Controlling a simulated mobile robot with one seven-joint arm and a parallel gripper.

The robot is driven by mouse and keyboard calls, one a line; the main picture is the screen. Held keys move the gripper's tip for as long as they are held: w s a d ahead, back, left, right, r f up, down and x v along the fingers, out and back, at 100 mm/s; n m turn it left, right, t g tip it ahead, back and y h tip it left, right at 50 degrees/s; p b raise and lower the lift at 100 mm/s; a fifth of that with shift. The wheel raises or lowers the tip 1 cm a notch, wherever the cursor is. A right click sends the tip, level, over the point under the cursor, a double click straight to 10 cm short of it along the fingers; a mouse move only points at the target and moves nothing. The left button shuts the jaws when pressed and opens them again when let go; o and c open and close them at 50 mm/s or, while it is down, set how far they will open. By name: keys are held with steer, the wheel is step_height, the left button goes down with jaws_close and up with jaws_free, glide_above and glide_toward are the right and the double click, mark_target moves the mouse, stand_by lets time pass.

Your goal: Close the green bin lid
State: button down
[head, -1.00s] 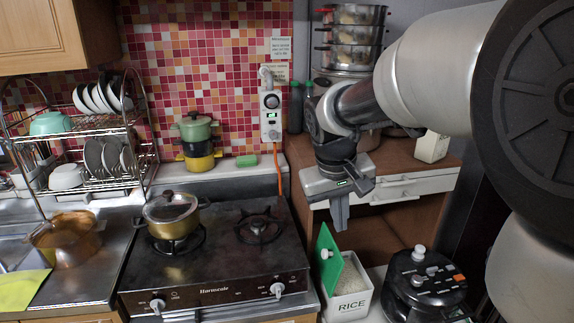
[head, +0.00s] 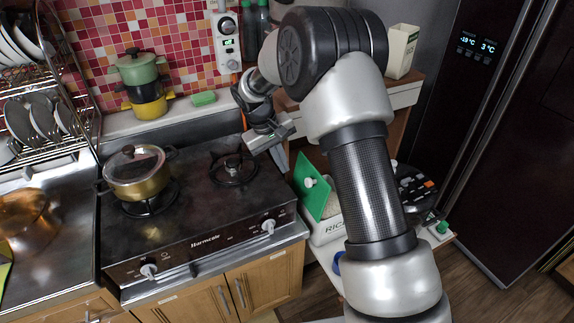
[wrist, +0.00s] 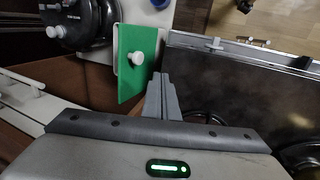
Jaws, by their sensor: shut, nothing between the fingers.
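The green bin lid (head: 312,187) stands open and steeply tilted on the white rice bin (head: 325,229), with a white knob on its face. Part of the bin and the rice is hidden behind my arm. My gripper (head: 284,160) is shut and empty, just behind and left of the lid, between it and the stove. In the wrist view the shut fingertips (wrist: 162,78) point along the right edge of the lid (wrist: 140,63); I cannot tell whether they touch it.
The stove (head: 200,205) with a lidded brass pot (head: 138,178) is left of the bin. A black cooker (head: 415,190) stands to the right, partly behind my arm. A wooden shelf with drawers is behind. A dark fridge (head: 500,110) is at the far right.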

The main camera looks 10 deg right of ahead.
steer(key=x, duration=0.7)
steer(key=shift+d+f, duration=0.15)
steer(key=shift+f, duration=0.1)
steer(key=d, duration=0.1)
steer(key=w+d, duration=0.1)
steer(key=d+f, duration=0.1)
steer(key=shift+w+d+f+p, duration=0.1)
steer(key=shift+w+d+p, duration=0.1)
steer(key=shift+d+p, duration=0.15)
steer(key=shift+d, duration=0.1)
